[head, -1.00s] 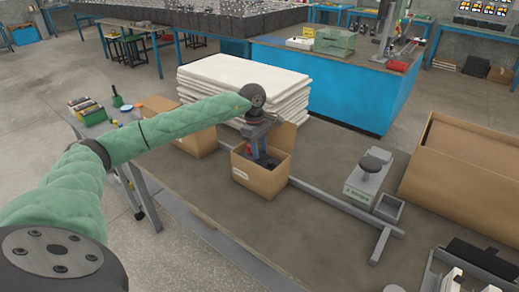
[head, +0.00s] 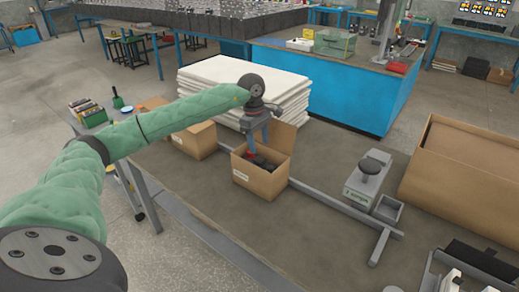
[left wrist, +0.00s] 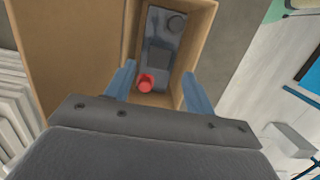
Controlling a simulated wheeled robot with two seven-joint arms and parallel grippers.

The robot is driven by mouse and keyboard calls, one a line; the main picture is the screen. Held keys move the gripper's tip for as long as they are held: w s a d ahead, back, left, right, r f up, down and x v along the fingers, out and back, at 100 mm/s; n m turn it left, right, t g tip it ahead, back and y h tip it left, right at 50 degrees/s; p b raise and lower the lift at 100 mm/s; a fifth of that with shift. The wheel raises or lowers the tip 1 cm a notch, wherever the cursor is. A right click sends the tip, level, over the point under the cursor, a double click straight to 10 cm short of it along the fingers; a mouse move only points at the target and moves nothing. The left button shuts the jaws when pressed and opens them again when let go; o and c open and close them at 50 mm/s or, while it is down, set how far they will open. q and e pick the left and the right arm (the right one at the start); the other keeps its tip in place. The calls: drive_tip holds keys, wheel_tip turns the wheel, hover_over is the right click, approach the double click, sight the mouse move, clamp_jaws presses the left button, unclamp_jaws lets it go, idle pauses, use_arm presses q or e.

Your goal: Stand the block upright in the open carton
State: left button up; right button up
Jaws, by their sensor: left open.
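The open carton (head: 262,183) stands on the bench with a flap raised at its back. The dark grey block (left wrist: 165,50) is inside it, and its face with a red cap and a dark round cap is turned up to the left wrist camera. My left gripper (head: 257,142) points down over the carton, open and empty. In the left wrist view its blue fingers (left wrist: 158,74) are spread apart, one on each side of the block. My right gripper is not in view.
A second carton (head: 195,140) stands to the left behind. A grey bar (head: 330,203) lies on the bench to the right, near a grey device (head: 368,180) with a dark knob. A large brown box (head: 465,185) is at far right. White stacked sheets (head: 240,80) are behind.

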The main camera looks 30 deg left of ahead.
use_arm(q)
wheel_tip(320, 180, up, 9)
drive_tip(key=a+b, duration=0.1)
drive_tip(key=b, duration=0.1)
drive_tip(key=shift+a, duration=0.2)
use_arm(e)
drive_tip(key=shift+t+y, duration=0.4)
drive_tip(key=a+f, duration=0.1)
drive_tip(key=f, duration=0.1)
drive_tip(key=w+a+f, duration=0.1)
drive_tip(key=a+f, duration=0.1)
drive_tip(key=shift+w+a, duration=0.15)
use_arm(q)
drive_tip(key=shift+w, duration=0.1)
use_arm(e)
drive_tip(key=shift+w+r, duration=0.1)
use_arm(q)
drive_tip(key=shift+a, duration=0.1)
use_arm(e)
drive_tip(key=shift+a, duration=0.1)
